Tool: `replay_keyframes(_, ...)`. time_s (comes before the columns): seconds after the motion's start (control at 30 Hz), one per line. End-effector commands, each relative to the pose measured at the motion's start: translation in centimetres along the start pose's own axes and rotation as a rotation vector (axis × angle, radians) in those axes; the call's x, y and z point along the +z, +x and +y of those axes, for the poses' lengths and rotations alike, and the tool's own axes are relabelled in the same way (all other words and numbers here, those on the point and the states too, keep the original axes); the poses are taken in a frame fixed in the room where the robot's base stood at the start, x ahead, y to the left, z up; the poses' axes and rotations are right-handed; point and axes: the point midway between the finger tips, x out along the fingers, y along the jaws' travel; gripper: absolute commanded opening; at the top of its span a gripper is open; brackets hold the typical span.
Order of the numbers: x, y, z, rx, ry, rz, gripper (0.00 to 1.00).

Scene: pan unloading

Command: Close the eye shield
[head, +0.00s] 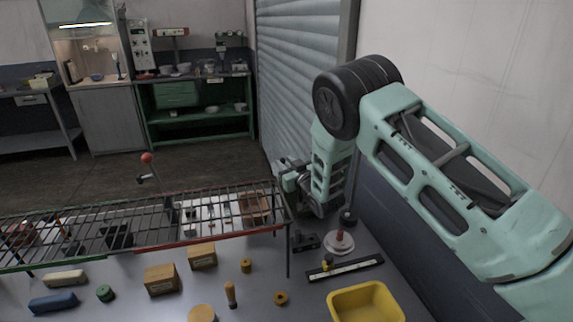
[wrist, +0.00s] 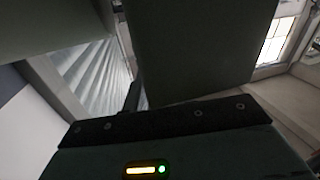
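I cannot pick out an eye shield for certain in either view. A lit booth (head: 92,62) with a sloping pale hood (head: 78,12) stands at the far back left, well away from my arm. My gripper (head: 290,177) hangs low beside the right end of the wire rack, partly hidden by my own arm links. Its fingers are too small and dark there to show whether they are open. In the wrist view, large dark panels and a dark body with small lights fill most of the picture, and nothing is seen held.
A wire rack (head: 100,222) spans the table, with wooden blocks (head: 161,279) and small parts in front. A yellow bin (head: 365,303) sits at the front right. A green bench (head: 195,105) and a grey shutter (head: 297,75) stand behind. The floor (head: 80,180) between is clear.

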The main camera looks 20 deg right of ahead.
Motion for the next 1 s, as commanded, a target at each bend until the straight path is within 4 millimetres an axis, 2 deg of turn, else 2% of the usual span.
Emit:
replay_keyframes(0.03,0.0,0.0,0.0,0.0,0.0,0.0,0.12)
replay_keyframes(0.07,0.0,0.0,0.0,0.0,0.0,0.0,0.03)
replay_keyframes(0.1,0.0,0.0,0.0,0.0,0.0,0.0,0.0)
replay_keyframes(0.37,-0.1,0.2,0.1,-0.003,0.012,-0.04,0.0)
replay_keyframes(0.8,0.2,1.3,0.4,-0.035,0.088,-0.348,0.0)
replay_keyframes(1.0,0.4,1.5,0.4,-0.041,0.1,-0.405,0.0)
